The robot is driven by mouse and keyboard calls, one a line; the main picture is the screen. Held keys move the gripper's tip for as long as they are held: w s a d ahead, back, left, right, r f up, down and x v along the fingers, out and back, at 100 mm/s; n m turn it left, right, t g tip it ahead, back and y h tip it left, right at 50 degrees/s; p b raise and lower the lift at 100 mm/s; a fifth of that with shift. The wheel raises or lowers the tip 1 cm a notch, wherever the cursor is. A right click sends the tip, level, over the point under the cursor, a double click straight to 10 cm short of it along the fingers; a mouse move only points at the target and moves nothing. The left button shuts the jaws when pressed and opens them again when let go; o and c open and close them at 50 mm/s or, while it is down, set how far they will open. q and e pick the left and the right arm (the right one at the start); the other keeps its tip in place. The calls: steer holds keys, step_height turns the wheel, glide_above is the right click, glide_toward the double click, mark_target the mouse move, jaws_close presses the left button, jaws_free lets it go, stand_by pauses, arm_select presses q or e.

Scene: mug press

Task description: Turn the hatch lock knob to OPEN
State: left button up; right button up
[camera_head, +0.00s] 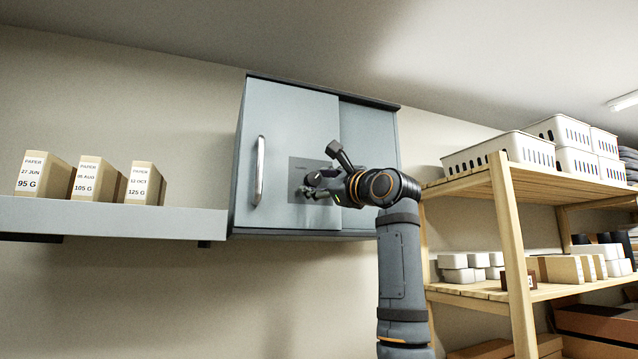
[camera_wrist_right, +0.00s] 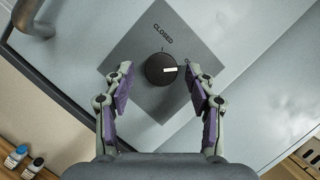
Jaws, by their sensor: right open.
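The hatch lock knob (camera_wrist_right: 158,72) is a round black dial on a grey plate (camera_wrist_right: 197,42) on the cabinet's face. Its white mark points right in the right wrist view, toward a label of which only an "O" shows beside my finger. The word CLOSED is at the plate's upper part. My right gripper (camera_wrist_right: 161,74) is open, with one purple-padded finger on each side of the knob in that view and gaps to both. In the head view my right gripper (camera_head: 319,171) is at the plate, partly covering the knob. My left gripper is not in view.
The wall cabinet (camera_head: 290,130) has a vertical handle (camera_head: 260,170) left of the plate. A shelf (camera_head: 110,218) with several paper boxes is at the left. A wooden rack (camera_head: 505,230) with white baskets (camera_head: 500,152) stands close on the right of my arm.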

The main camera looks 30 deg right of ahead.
steer(key=shift+s, duration=0.25)
steer(key=v, duration=1.1)
steer(key=shift+s+f, duration=0.2)
